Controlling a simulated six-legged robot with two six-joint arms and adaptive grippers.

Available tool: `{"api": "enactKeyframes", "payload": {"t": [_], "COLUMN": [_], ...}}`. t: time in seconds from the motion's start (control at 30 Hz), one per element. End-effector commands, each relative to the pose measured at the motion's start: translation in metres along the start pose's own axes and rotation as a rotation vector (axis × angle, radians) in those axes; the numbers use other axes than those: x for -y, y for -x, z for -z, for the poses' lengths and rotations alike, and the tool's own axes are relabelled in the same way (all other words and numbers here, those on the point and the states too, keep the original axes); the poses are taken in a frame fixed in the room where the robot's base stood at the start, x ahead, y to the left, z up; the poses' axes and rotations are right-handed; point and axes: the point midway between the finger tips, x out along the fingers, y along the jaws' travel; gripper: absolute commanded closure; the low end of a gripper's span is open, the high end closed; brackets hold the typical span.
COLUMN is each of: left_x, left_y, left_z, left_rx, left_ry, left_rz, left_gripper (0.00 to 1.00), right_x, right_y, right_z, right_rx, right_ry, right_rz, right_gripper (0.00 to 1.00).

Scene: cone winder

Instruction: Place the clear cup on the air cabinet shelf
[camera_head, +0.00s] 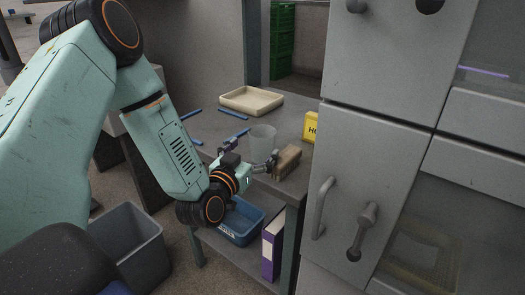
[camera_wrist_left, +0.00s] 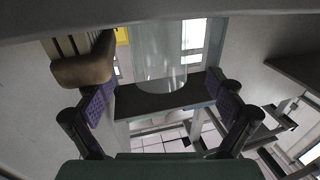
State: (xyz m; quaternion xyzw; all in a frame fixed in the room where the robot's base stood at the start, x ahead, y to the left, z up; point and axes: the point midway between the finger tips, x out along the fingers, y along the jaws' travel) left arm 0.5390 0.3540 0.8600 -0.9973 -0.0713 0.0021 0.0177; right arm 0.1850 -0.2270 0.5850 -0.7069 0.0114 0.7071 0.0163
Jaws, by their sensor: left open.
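The clear cup (camera_head: 263,140) stands on the grey work table near its front edge, behind my left gripper. My left gripper (camera_head: 250,155) is open, with its fingers spread just in front of the cup. In the left wrist view the cup (camera_wrist_left: 160,50) shows beyond and between the two purple-padded fingertips (camera_wrist_left: 165,103), with nothing gripped. A grey cabinet (camera_head: 372,165) with shut doors and handles stands at the right; I cannot tell whether it is the air cabinet, and no shelf of it is clearly seen. My right gripper is not in view.
A wooden brush (camera_head: 287,162) lies close right of the cup, also in the wrist view (camera_wrist_left: 85,62). A yellow box (camera_head: 310,128), beige tray (camera_head: 251,100) and blue strips share the table (camera_head: 205,125). Below are a blue basket (camera_head: 240,222) and purple binder (camera_head: 271,250). A grey bin (camera_head: 130,240) stands left.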

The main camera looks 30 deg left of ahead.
Motion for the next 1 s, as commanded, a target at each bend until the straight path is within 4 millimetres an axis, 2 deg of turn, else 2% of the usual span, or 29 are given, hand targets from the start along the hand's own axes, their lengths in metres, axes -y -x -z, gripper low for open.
{"api": "enactKeyframes", "payload": {"t": [0.2,0.33,0.67,1.0], "left_x": [0.000,0.000,-0.001,-0.001], "left_y": [-0.034,-0.050,-0.056,-0.056], "left_z": [0.000,-0.001,0.001,0.001], "left_rx": [-0.006,-0.003,-0.001,-0.001], "left_ry": [-0.003,-0.002,0.000,0.000], "left_rz": [0.000,0.000,0.000,0.001], "left_gripper": [0.06,0.06,0.06,0.34], "right_x": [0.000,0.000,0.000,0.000], "right_y": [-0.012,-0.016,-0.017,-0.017], "right_z": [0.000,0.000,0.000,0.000], "right_rx": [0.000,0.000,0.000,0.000], "right_ry": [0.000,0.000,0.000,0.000], "right_rz": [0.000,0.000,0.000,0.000], "right_gripper": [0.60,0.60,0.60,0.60]}}
